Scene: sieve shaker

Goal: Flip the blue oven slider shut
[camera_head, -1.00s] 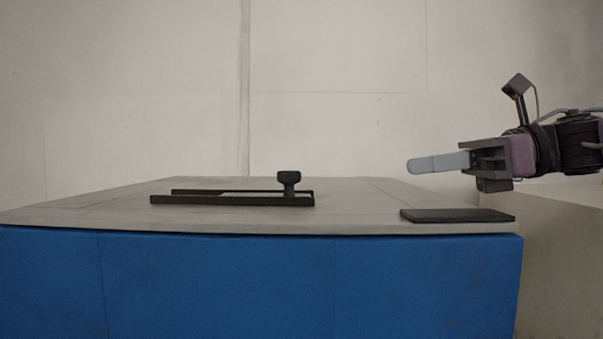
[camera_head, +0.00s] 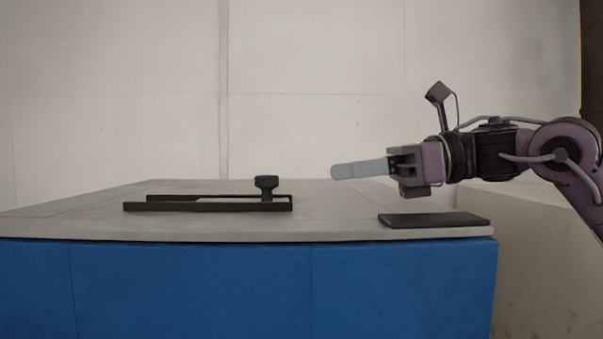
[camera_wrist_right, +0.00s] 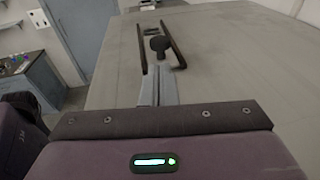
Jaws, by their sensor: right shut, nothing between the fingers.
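The blue oven (camera_head: 200,290) stands in front of me with a flat grey top. On it lies a dark slider frame (camera_head: 207,205) with a black knob (camera_head: 267,185) standing at its right end. My right gripper (camera_head: 335,171) is shut and empty, pointing left above the oven top, to the right of the knob and apart from it. In the right wrist view, the shut grey fingers (camera_wrist_right: 157,88) point toward the knob (camera_wrist_right: 159,44) and the slider rails (camera_wrist_right: 172,46). My left gripper is not in view.
A flat black plate (camera_head: 434,220) lies at the oven top's right front edge, below my right gripper. The oven top between knob and plate is clear. A pale wall stands behind. The right wrist view shows a counter (camera_wrist_right: 32,85) at the left.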

